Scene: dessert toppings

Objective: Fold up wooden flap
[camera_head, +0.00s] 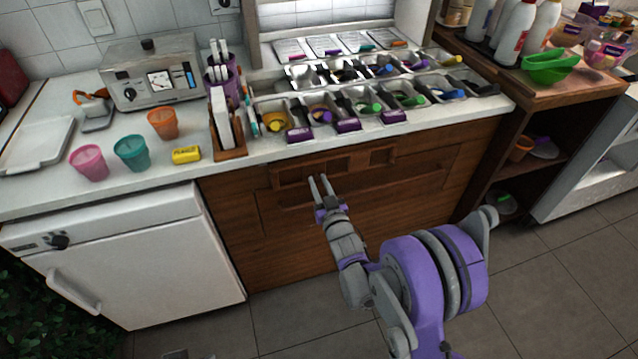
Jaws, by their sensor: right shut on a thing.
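The wooden flap (361,163) is on the upper front of the brown wooden cabinet, just below the white counter's front edge. It appears as a long brown panel with rectangular recesses. My right gripper (319,181) reaches up to it from the lower right, with its two grey fingertips at the flap's lower part. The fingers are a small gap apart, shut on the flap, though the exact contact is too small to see. My left gripper is not in view.
Above the flap, the counter (300,149) holds several topping trays with purple labels (347,125). A white-fronted unit (130,255) is lower left, an open shelf (540,135) right. The tiled floor is clear.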

